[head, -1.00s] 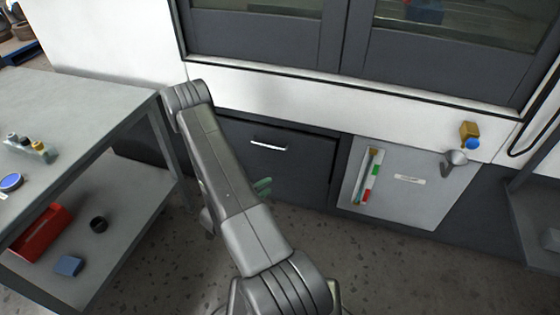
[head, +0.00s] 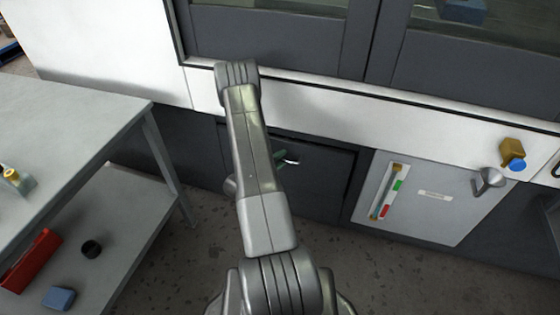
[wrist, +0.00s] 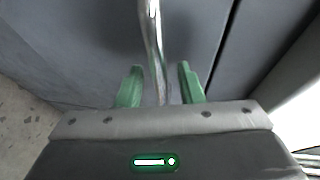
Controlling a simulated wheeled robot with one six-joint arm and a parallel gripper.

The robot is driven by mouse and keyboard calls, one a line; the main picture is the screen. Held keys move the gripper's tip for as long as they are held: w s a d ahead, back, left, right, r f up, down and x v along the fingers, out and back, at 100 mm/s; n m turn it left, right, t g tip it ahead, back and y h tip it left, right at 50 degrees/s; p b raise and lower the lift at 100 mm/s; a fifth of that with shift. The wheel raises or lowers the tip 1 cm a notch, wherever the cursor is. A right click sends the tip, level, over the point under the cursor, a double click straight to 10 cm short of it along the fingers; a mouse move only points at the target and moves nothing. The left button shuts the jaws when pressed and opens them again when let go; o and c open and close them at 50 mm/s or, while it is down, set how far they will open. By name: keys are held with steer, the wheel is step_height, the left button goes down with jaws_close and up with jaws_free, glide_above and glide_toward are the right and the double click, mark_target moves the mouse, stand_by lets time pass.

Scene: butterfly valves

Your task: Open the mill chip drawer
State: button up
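The mill's chip drawer is the dark grey front (head: 318,190) low in the white machine, and it sits shut in its frame. Its silver bar handle (head: 291,161) shows just right of my arm in the head view; the rest of it is hidden by the arm. In the wrist view the handle (wrist: 153,45) runs down from the top edge to between the two green fingers of my gripper (wrist: 160,85). The fingers are apart, with gaps visible on both sides of the bar. In the head view only a green bit of my gripper (head: 279,157) shows beside the handle.
A grey table (head: 75,125) with a lower shelf stands at the left. Speckled floor (head: 210,235) is clear before the drawer.

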jaws_close()
